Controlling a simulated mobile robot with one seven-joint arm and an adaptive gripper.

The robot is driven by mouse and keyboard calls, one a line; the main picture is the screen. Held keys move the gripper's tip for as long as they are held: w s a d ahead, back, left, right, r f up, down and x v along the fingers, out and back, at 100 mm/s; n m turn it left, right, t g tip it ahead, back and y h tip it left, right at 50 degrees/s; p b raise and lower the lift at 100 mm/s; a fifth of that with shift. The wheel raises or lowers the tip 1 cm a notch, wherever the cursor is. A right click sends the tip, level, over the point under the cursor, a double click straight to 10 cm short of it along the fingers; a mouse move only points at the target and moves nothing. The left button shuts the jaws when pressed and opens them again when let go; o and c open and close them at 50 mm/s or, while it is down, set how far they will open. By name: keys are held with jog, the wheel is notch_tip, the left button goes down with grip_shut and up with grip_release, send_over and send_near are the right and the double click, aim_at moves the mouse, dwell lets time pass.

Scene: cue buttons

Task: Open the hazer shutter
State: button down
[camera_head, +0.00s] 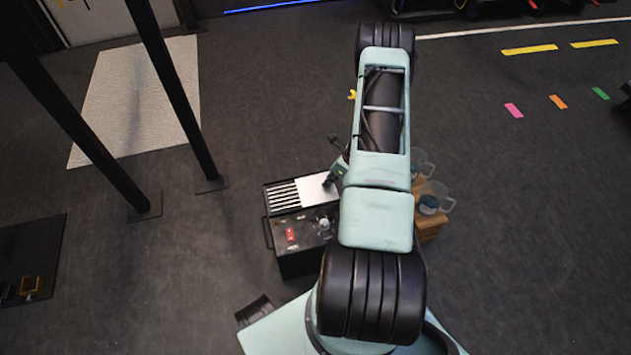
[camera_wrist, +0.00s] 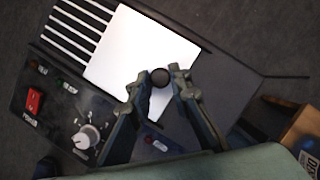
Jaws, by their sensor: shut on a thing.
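The hazer (camera_head: 297,262) is a black box on the floor, with a red switch, a knob and a slotted vent on top. Its shutter (camera_head: 315,190) is a pale plate covering the right part of the vent; several slots show bare at the left. In the wrist view the shutter (camera_wrist: 140,55) carries a small dark round knob (camera_wrist: 160,77). My gripper (camera_wrist: 160,95) has its fingertips around that knob, closed on it. In the head view my gripper (camera_head: 330,182) is at the shutter's right end, partly hidden by my arm.
A wooden crate (camera_head: 432,228) with clear mugs (camera_head: 434,198) stands right of the hazer, partly behind my arm. In the wrist view the red switch (camera_wrist: 34,101) and white dial (camera_wrist: 87,137) lie left of my gripper. Black posts (camera_head: 175,100) stand at the left.

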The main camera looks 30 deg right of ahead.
jog(key=shift+d, duration=0.3)
jog(key=c, duration=1.8)
grip_release()
jog(key=v, duration=1.2)
jog(key=shift+r, duration=0.1)
